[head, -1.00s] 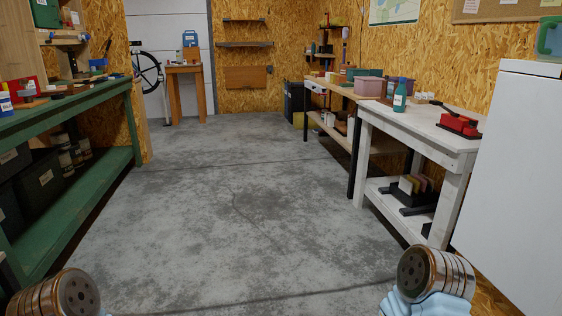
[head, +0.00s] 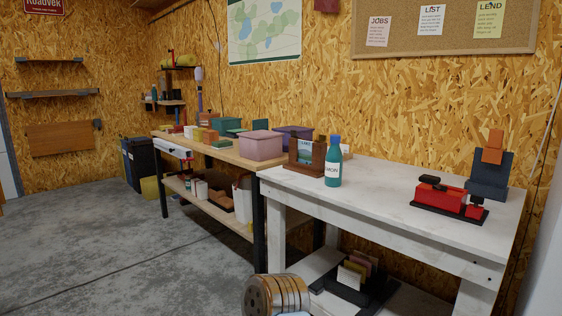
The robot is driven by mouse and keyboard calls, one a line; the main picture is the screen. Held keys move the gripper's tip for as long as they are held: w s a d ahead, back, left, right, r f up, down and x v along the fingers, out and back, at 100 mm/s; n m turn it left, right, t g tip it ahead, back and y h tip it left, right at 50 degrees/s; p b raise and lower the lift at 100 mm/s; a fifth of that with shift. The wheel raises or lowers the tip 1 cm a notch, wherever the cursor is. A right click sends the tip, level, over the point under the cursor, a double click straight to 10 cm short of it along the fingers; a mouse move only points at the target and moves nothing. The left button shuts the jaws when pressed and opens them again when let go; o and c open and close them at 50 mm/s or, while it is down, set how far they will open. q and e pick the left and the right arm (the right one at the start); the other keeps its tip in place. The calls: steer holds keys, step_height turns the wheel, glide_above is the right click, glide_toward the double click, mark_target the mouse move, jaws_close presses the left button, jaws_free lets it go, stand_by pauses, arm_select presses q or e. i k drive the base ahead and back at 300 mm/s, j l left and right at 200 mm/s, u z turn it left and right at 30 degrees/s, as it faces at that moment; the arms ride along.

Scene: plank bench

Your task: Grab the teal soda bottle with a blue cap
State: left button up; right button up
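The teal soda bottle (head: 334,168) with a blue cap and a white label stands upright on the white bench (head: 390,190), near its left end in the head view. It stands just right of a small brown wooden frame or stand (head: 306,156), and I cannot tell if they touch. Part of one of my arms shows at the bottom centre, well below and in front of the bottle. Neither gripper's fingers are in view.
A red and black tool (head: 448,199) and a dark blue stand with an orange block (head: 489,170) sit at the bench's right. A pink bin (head: 260,145) and several boxes crowd the wooden bench to the left. A rack (head: 353,275) is on the lower shelf. The floor at left is clear.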

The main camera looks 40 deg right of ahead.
mark_target(333, 170)
steer(key=i+z, duration=0.1)
steer(key=i, duration=0.65)
steer(key=i+j+z, duration=0.1)
steer(key=i, duration=0.6)
steer(key=i+j+z, duration=0.1)
steer(key=i, duration=0.6)
steer(key=j, duration=0.1)
